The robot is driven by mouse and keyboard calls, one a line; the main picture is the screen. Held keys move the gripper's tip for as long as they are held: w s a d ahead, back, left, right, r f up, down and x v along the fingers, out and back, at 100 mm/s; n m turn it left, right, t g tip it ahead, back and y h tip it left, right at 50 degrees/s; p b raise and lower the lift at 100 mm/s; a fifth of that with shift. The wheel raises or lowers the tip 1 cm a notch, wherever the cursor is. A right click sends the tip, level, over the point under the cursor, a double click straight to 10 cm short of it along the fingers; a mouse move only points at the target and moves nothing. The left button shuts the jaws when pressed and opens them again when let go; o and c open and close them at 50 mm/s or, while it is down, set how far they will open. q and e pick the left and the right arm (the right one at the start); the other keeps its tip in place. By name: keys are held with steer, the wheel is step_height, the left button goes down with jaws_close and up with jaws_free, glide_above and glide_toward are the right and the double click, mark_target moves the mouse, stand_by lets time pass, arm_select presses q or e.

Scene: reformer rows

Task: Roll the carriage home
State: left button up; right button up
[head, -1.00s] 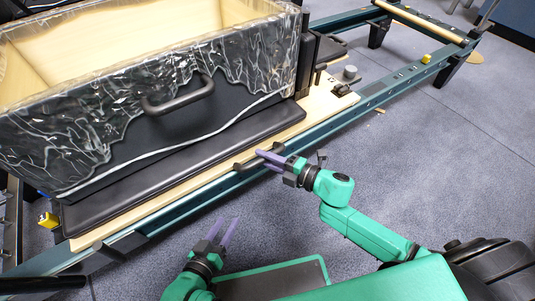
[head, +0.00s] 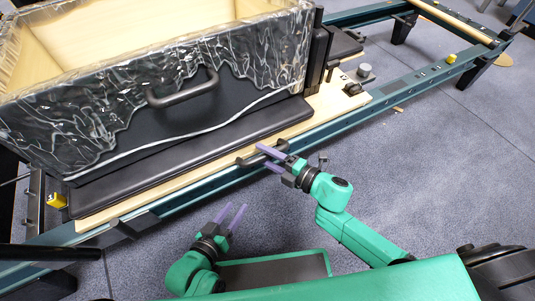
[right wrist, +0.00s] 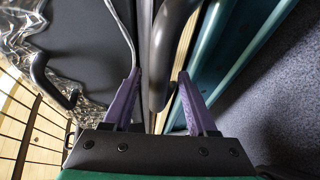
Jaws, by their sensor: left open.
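The carriage (head: 290,127) is a black padded platform with a pale wooden edge, lying on teal rails. A dark bar handle (head: 250,160) sits along its near side. My right gripper (head: 268,158) is open at the right end of this handle. In the right wrist view, the handle (right wrist: 166,65) runs between the two purple fingers (right wrist: 158,105), with a gap visible on both sides. My left gripper (head: 233,215) is open and empty over the floor, in front of the near rail and apart from the carriage.
A large plastic-wrapped wooden box (head: 60,120) with a dark handle (head: 182,90) rests on the carriage. Another yellow block (head: 57,200) is at the left end.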

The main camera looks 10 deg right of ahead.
steer(key=shift+d, duration=0.1)
stand_by(0.3)
steer(key=shift+s+d+r, duration=0.1)
steer(key=shift+s+d, duration=0.15)
arm_select(q)
steer(key=shift+m+g, duration=0.3)
steer(key=shift+g, duration=0.2)
steer(key=r+p, duration=0.4)
steer(key=shift+a+r, duration=0.2)
arm_select(e)
steer(key=v, duration=1.3)
steer(key=shift+s+d, duration=0.25)
steer(key=shift+s, duration=0.05)
